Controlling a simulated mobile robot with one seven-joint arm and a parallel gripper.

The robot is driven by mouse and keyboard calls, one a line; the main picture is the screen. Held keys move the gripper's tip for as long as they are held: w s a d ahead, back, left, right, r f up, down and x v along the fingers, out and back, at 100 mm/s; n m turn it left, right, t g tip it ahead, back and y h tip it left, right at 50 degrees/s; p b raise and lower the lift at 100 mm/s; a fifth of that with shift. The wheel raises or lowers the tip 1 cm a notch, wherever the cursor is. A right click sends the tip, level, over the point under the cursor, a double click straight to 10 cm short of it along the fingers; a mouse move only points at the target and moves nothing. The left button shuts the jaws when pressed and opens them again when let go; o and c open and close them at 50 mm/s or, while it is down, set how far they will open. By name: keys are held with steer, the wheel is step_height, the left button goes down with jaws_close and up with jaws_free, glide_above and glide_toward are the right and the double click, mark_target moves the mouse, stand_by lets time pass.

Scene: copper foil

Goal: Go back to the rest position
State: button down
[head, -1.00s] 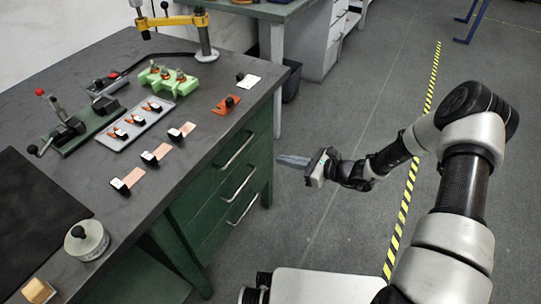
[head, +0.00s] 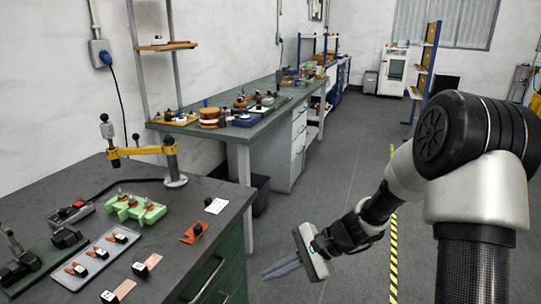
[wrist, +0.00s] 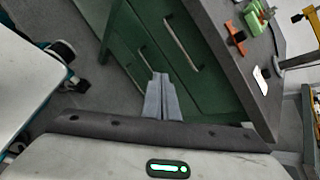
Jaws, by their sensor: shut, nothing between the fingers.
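My gripper (head: 281,268) hangs over the floor, to the right of the near workbench (head: 150,215) and clear of it in the head view. Its two fingers lie together with nothing between them. In the wrist view the closed fingers of my gripper (wrist: 161,92) point toward the bench's green drawers (wrist: 125,50). My arm reaches in from the right side of the head view.
The bench holds a grey tray (head: 88,275) of small parts, a green fixture (head: 135,209), an orange piece (head: 194,233) and a yellow-armed stand (head: 174,165). A second bench (head: 262,120) stands behind. Floor (head: 350,175) beside the yellow-black tape (head: 393,240) is free.

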steer(key=s+d+r+n+t+h, duration=0.3)
steer(key=s+d+r+n+h, duration=0.3)
steer(key=s+r, duration=0.4)
steer(key=s+d+r+n+t+h, duration=0.2)
steer(key=s+d+r+n+h, duration=0.2)
steer(key=s+d+r+n, duration=0.45)
step_height(320, 180, up, 25)
steer(key=a+m+p, duration=0.1)
steer(key=m+p, duration=0.1)
steer(key=p, duration=2)
steer(key=shift+s+m+p, duration=0.35)
steer(key=shift+s+p, duration=0.05)
steer(key=shift+s, duration=0.05)
steer(key=shift+a, duration=0.15)
